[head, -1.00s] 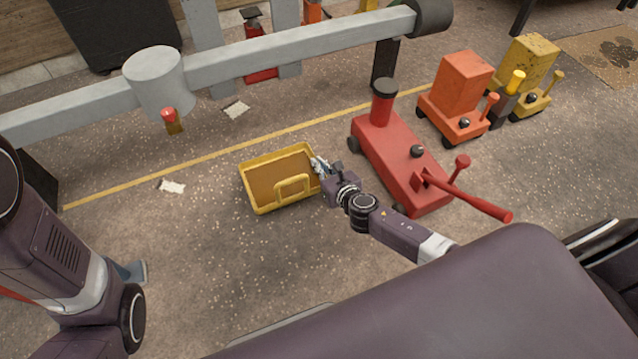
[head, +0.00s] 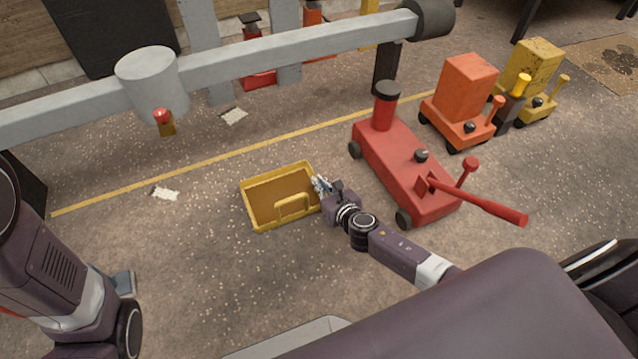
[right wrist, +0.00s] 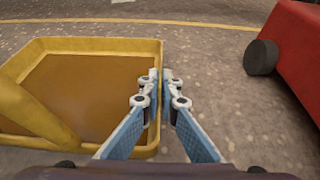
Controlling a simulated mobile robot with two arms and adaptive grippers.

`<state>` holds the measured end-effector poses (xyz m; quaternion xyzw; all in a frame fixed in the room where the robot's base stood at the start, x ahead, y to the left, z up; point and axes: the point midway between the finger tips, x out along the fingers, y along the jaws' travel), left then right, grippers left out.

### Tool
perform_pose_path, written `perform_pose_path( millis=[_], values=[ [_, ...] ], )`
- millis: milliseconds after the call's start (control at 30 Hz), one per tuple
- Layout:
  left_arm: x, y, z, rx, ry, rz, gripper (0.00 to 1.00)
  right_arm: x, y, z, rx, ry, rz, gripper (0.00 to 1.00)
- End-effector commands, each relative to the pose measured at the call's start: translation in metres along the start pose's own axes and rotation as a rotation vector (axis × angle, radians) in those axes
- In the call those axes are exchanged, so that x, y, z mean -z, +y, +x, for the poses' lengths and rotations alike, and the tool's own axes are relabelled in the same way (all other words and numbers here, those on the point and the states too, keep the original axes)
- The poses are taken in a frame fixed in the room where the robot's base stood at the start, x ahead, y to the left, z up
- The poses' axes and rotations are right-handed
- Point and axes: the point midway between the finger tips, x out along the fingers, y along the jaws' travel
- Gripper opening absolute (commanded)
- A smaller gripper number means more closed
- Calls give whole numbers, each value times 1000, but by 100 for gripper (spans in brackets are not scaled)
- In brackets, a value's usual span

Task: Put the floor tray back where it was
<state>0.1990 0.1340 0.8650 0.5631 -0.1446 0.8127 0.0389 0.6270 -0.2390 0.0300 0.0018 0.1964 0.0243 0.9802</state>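The floor tray (head: 252,212) is a shallow yellow tray with a brown inside and a yellow handle loop near its front. It lies left of the red floor jack, looking level; I cannot tell whether it touches the floor. My right gripper (head: 320,186) is at its right side. In the right wrist view the tray's right wall (right wrist: 152,125) runs between the two fingers (right wrist: 161,88), which are closed on it near the far corner. My left arm stands at the left edge of the head view, and its gripper is not seen.
The red jack (head: 400,172) with its long handle stands close right of my gripper. Orange (head: 463,95) and yellow (head: 530,65) machines stand behind it. A grey beam (head: 290,50) with a cylinder (head: 150,80) crosses above the floor.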

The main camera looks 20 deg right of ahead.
Motion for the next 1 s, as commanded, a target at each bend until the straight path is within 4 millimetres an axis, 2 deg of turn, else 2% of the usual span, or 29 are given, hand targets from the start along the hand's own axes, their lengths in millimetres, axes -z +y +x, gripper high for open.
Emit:
perform_pose_path(
  millis=[67, 267, 633, 767, 1000],
  values=[
    [1, 1, -3, 0, 1, 0, 41, 1, 0, 2, -1, -3, 3, 0],
    [1, 0, -2, 0, 0, 0, 41, 2, 0, 1, 0, 0, 0, 22],
    [-1, -1, 3, 0, 0, 0, 41, -2, 0, -2, 0, 0, 0, 22],
    [-5, -3, 14, 0, 0, 1, 41, -3, 0, -24, -1, 3, 0, 22],
    [-13, -8, 36, 0, -1, 1, 41, -3, 0, -77, 0, 3, -1, 22]
  ],
)
